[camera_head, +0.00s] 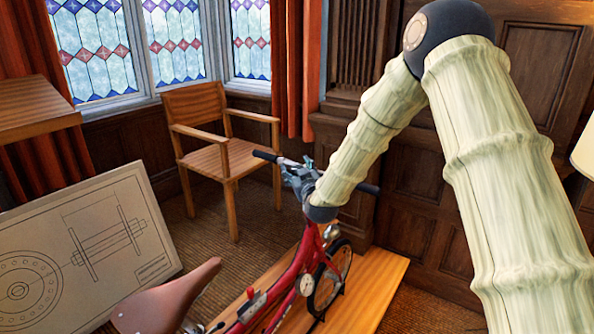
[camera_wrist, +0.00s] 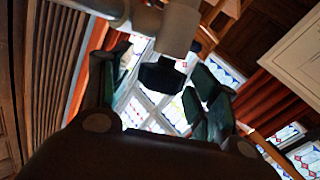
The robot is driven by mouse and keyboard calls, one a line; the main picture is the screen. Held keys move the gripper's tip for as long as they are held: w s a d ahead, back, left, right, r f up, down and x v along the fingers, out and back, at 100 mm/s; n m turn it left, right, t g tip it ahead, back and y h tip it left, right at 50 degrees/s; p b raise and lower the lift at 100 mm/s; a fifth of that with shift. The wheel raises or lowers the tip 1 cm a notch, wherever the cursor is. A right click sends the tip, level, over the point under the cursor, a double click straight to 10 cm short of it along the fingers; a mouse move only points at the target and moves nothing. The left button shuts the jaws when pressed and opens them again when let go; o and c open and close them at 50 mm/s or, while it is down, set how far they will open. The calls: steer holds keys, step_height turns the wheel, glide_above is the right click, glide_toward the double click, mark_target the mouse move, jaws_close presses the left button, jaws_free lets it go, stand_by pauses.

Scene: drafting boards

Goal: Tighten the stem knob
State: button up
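The red bicycle (camera_head: 296,268) stands on a wooden platform, with its handlebar (camera_head: 368,188) at the top. The stem knob (camera_wrist: 162,76) is a dark, faceted piece on a grey stem fitting (camera_wrist: 178,28) in the wrist view. I cannot make out the knob in the head view, where my arm and gripper crowd the stem. My gripper (camera_head: 300,180) is at the handlebar's middle. In the wrist view, its two dark fingers (camera_wrist: 162,82) are spread, one on each side of the knob, with visible gaps. The fingers' depth relative to the knob is hard to judge.
A wooden armchair (camera_head: 229,160) stands behind the handlebar. A drafting board (camera_head: 95,225) leans at the left, near the brown saddle (camera_head: 168,297). The wooden platform (camera_head: 376,275) lies under the bicycle. Panelled wall and windows close off the back.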

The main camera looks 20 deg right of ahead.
steer(key=c, duration=1)
steer(key=shift+o, duration=0.2)
steer(key=shift+a, duration=0.1)
